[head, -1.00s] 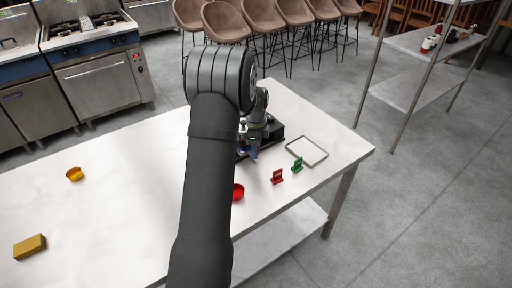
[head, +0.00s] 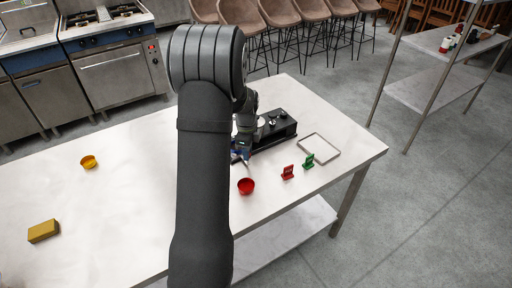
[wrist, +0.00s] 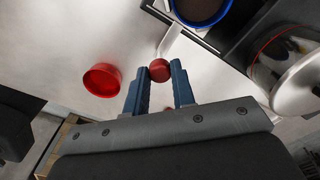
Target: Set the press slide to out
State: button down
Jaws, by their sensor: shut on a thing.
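The press (head: 281,127) is a dark unit with small knobs on top, at the back of the steel table in the head view, partly behind my arm. In the wrist view, a pale rod runs from a dark base (wrist: 232,32) with a blue-rimmed round dish (wrist: 202,10) to a red ball knob (wrist: 160,70). My gripper (wrist: 158,78) is shut on this red knob, with a blue finger on each side. In the head view my gripper (head: 241,157) is low at the press's left front end. The slide's exact position is hard to tell.
A red bowl (head: 246,186) stands close in front of my gripper. A red stand (head: 288,172), a green stand (head: 308,161) and a shallow tray (head: 320,148) lie to the right. A yellow bowl (head: 89,162) and yellow block (head: 43,231) are far left, with clear table between.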

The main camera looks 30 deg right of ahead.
jog(key=shift+a, duration=0.3)
jog(key=c, duration=1.2)
grip_release()
notch_tip(320, 180, up, 18)
jog(key=shift+f, duration=0.25)
notch_tip(320, 180, down, 18)
jog(key=shift+d+r, duration=0.1)
jog(key=shift+r, duration=0.15)
